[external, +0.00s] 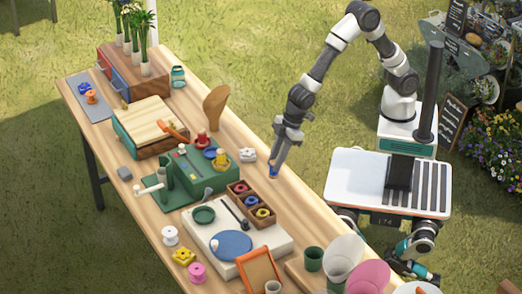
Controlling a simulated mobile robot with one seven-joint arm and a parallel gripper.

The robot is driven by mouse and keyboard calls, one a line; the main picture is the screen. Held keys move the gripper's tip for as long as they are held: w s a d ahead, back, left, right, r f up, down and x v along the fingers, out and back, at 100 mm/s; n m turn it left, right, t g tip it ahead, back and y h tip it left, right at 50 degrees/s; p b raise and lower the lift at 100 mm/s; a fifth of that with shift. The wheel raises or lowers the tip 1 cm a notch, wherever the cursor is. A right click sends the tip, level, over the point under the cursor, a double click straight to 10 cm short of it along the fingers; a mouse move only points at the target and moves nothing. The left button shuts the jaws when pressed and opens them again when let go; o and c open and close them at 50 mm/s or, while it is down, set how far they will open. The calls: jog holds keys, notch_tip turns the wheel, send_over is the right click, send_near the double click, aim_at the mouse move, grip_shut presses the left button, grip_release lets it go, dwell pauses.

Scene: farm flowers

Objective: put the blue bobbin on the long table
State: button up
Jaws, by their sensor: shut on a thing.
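My gripper (273,169) points down at the right edge of the long table (310,207). It is shut on a small blue thing, seemingly the blue bobbin (272,173), which shows only as a small patch between the fingertips. The bobbin is at or just above the wooden top; I cannot tell whether it touches.
A white block (248,155) and a green machine (190,172) with bobbins stand left of my gripper. A wooden compartment box (240,190) lies nearer the camera. A brown paddle-shaped piece (216,107) stands behind. Bare wood surrounds the gripper along the right edge.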

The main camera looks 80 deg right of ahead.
jog(key=shift+f, duration=2)
jog(key=shift+f+b, duration=0.15)
jog(key=shift+b, duration=0.25)
jog(key=o, duration=1)
jog(key=shift+d+r, duration=0.1)
jog(key=shift+r, duration=0.4)
jog(key=p+v, duration=0.2)
jog(key=v, duration=0.9)
jog(key=shift+s+r, duration=0.1)
jog(key=shift+r, duration=0.1)
